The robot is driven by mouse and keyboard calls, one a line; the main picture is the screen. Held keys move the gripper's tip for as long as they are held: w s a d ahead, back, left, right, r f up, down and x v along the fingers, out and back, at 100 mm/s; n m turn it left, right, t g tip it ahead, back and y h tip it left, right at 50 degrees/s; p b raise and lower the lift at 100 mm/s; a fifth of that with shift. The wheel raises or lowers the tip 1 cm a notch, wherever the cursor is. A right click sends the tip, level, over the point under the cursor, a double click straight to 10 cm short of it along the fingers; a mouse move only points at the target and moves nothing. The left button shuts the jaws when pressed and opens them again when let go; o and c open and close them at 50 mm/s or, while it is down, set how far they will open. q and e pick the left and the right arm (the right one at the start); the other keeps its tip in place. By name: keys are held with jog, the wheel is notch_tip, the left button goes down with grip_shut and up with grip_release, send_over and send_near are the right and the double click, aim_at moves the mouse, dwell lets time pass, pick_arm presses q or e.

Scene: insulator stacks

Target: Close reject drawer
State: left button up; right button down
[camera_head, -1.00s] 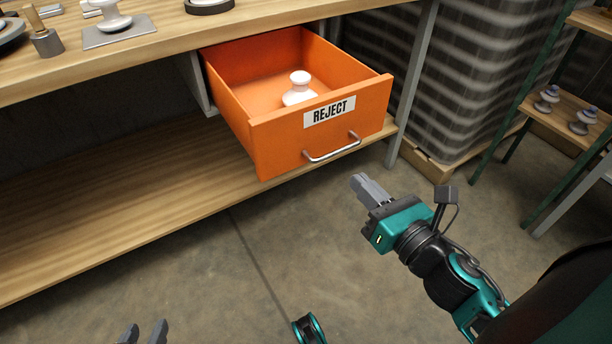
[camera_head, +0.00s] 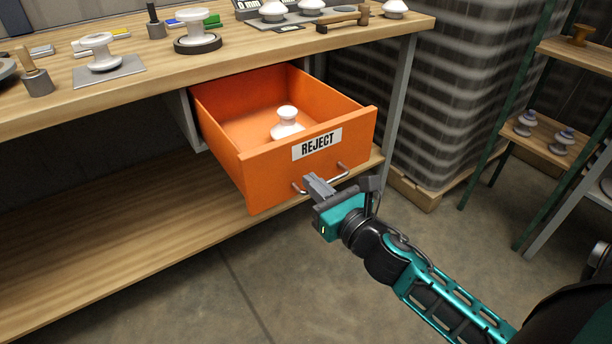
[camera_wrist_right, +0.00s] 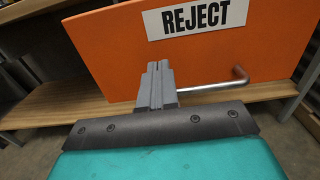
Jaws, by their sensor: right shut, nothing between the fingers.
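The orange reject drawer (camera_head: 255,167) stands open under the workbench, its front labelled REJECT (camera_head: 317,144). A white insulator (camera_head: 287,124) stands inside it. A metal bar handle (camera_head: 335,177) is on the drawer front below the label. My right gripper (camera_head: 314,181) is shut and empty, its fingertips at the drawer front by the handle. In the right wrist view the shut fingers (camera_wrist_right: 158,80) overlap the left part of the handle (camera_wrist_right: 215,87), below the label; whether they touch the front I cannot tell. My left gripper is out of view.
The wooden bench top (camera_head: 130,84) holds several insulators, a hammer (camera_head: 343,17) and small tools. A lower shelf (camera_head: 120,235) runs under the drawer. A wrapped pallet stack (camera_head: 440,90) and a green-framed shelf (camera_head: 545,140) stand right. The floor in front is clear.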

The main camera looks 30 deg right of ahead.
aim_at(297, 168)
jog(key=w, duration=0.2)
jog(key=shift+w+a, duration=0.1)
jog(key=shift+w, duration=0.4)
